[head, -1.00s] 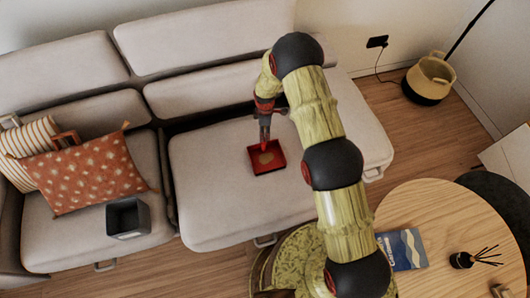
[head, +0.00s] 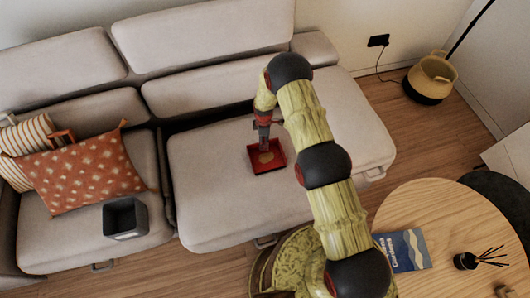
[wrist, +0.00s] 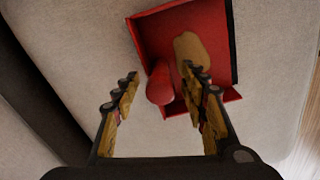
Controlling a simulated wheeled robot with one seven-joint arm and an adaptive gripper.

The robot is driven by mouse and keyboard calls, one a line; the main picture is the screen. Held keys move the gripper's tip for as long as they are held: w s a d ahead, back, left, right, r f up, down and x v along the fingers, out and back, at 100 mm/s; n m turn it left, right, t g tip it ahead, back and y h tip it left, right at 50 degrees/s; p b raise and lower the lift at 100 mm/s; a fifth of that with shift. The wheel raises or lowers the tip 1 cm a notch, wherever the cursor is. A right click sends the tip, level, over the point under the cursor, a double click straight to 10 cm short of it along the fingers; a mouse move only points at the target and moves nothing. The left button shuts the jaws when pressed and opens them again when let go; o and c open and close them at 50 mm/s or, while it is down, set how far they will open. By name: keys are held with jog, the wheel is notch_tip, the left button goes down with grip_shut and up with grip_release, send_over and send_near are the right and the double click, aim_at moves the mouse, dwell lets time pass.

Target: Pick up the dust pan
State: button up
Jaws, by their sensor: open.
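The red dust pan (head: 276,164) lies on the right seat of the sofa, with a tan patch on its floor. In the wrist view the dust pan (wrist: 150,35) fills the upper middle, and its red handle (wrist: 160,86) points down toward my gripper. My gripper (head: 264,146) is over the pan's rear edge in the head view and hides the handle there. In the wrist view my gripper (wrist: 160,82) is open, with the handle end between its fingertips. I cannot tell how far above the handle the fingers are.
The grey sofa seat (head: 225,215) around the pan is clear. A dark open box (head: 126,220) and an orange cushion (head: 85,172) are on the left seat. A round wooden table (head: 420,205) with a blue book (head: 404,250) stands at the right.

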jog(key=shift+c, duration=0.3)
grip_shut()
dwell(0.7)
